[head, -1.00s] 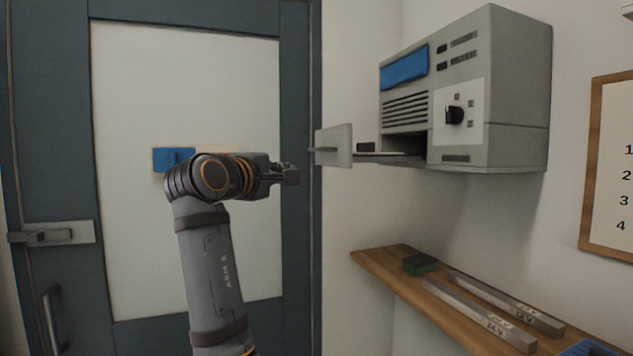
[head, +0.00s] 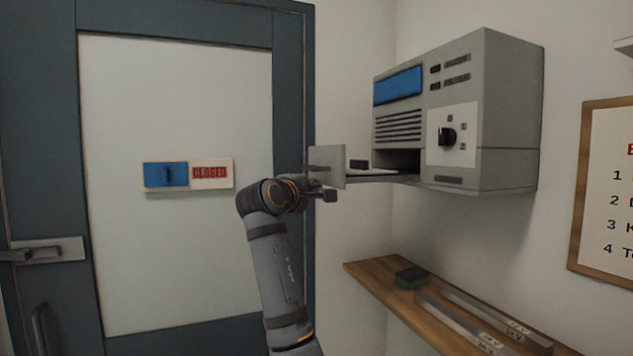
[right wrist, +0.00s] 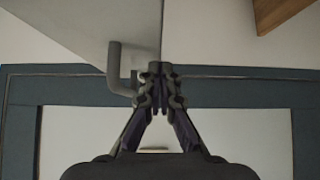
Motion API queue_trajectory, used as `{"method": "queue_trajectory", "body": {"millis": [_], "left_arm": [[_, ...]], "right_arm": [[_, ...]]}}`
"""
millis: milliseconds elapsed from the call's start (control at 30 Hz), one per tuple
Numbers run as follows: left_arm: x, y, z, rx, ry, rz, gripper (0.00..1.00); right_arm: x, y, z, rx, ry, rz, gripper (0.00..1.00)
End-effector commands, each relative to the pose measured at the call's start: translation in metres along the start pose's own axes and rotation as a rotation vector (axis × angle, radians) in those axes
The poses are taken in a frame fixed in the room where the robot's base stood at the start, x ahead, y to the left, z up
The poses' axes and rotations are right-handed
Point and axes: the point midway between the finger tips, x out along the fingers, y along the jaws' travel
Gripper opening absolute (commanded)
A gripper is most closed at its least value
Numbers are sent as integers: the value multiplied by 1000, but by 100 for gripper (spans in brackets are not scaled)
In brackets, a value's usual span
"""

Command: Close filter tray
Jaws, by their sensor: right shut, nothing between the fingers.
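The filter tray (head: 327,166) is a grey front plate on a flat slide that sticks out to the left from the lower slot of the grey wall unit (head: 505,120). A small dark block lies on the slide behind the plate. In the right wrist view, the tray's plate (right wrist: 95,28) carries a grey bent handle (right wrist: 118,70). My right gripper (head: 329,195) is shut and empty, just below the plate in the head view. In the right wrist view, its fingertips (right wrist: 159,72) are beside the handle; I cannot tell whether they touch it. My left gripper is not in view.
A wooden shelf (head: 375,270) below the unit holds a green and black sponge (head: 411,278) and metal bars (head: 455,320). A dark-framed door (head: 292,90) with a blue and "CLOSED" sign (head: 188,175) stands at left. A framed notice (head: 590,190) hangs at right.

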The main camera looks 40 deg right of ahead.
Motion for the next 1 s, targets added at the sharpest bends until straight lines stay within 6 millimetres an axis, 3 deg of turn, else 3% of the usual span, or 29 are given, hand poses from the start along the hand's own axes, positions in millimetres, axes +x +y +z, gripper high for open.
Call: {"method": "queue_trajectory", "body": {"millis": [633, 1000], "left_arm": [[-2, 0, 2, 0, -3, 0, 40], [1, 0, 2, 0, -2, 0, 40]], "right_arm": [[11, 0, 12, -1, -1, 1, 0], [67, 0, 69, -2, -6, 3, 0]]}}
